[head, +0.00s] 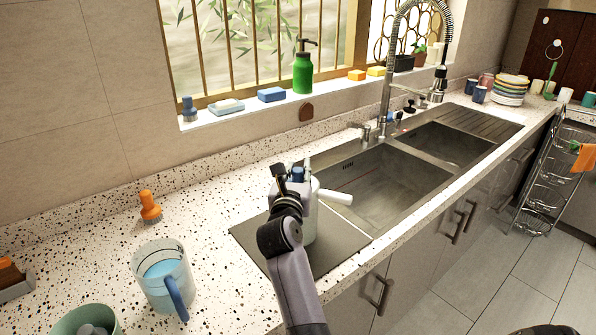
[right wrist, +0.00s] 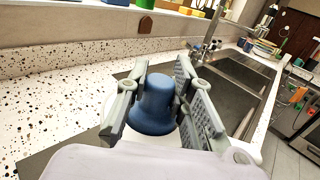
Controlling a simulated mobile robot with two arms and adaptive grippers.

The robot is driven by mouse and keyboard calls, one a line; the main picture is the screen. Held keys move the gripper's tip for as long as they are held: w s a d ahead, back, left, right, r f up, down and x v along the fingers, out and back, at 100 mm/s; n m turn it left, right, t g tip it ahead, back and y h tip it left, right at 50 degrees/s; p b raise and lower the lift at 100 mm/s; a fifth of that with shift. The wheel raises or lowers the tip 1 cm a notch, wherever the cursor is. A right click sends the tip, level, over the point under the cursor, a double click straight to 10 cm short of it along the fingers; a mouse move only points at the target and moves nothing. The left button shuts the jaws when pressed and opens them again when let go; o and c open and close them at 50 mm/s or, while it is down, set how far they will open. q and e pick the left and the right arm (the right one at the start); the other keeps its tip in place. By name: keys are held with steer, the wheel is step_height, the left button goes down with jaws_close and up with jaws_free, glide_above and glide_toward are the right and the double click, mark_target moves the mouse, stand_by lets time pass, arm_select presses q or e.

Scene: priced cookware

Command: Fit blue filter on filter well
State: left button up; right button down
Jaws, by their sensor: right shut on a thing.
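The blue filter (right wrist: 157,105) is a bell-shaped blue piece held between the fingers of my right gripper (right wrist: 165,95). In the head view, my right gripper (head: 292,177) is shut on the filter, whose blue top (head: 298,174) shows between the fingers. The gripper is at the top of a white vessel with a side handle (head: 337,197), standing on the sink's drainboard. My arm covers much of this vessel. The filter well itself is hidden, and I cannot tell whether the filter touches it. My left gripper is not in view.
A clear jug with a blue handle (head: 163,274) and an orange brush (head: 149,207) stand on the speckled counter (head: 215,290) at left. The sink (head: 375,185) and tall faucet (head: 386,75) are to the right. A green bottle (head: 303,73) stands on the sill. Counter between jug and drainboard is clear.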

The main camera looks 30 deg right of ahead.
steer(key=shift+f, duration=0.15)
steer(key=c, duration=1.3)
jaws_free()
steer(key=shift+f, duration=0.1)
steer(key=o, duration=0.6)
steer(key=shift+s, duration=0.1)
steer(key=shift+d, duration=0.1)
steer(key=shift+r, duration=0.2)
step_height(320, 180, up, 10)
steer(key=shift+f, duration=0.1)
